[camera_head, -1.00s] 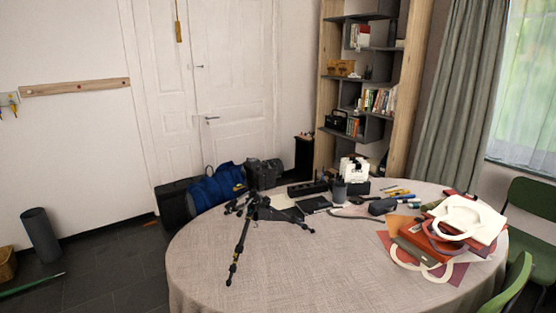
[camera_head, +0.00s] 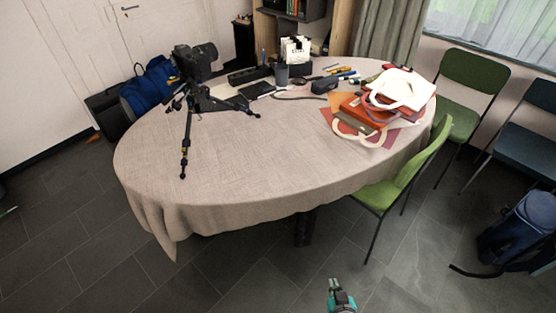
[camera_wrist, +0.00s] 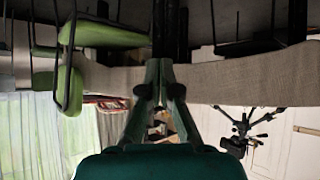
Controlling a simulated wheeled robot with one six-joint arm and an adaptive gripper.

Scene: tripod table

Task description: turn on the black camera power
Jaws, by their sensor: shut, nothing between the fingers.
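The black camera (camera_head: 195,61) is mounted on a black tripod (camera_head: 187,125) at the left back of the round table. Its power switch is too small to make out. In the wrist view, which is upside down, the camera (camera_wrist: 234,146) and tripod (camera_wrist: 243,124) show at the lower right. My gripper (camera_head: 339,290), teal and dark, is low in front of the table, well apart from the camera. In the wrist view my gripper (camera_wrist: 160,66) has its fingers together, with nothing between them.
The clothed table (camera_head: 230,165) holds bags and papers (camera_head: 385,100) at right, a pen cup (camera_head: 281,73) and several small items at the back. Green chairs (camera_head: 408,178) stand at right. A blue backpack (camera_head: 520,228) lies far right. The floor at front left is clear.

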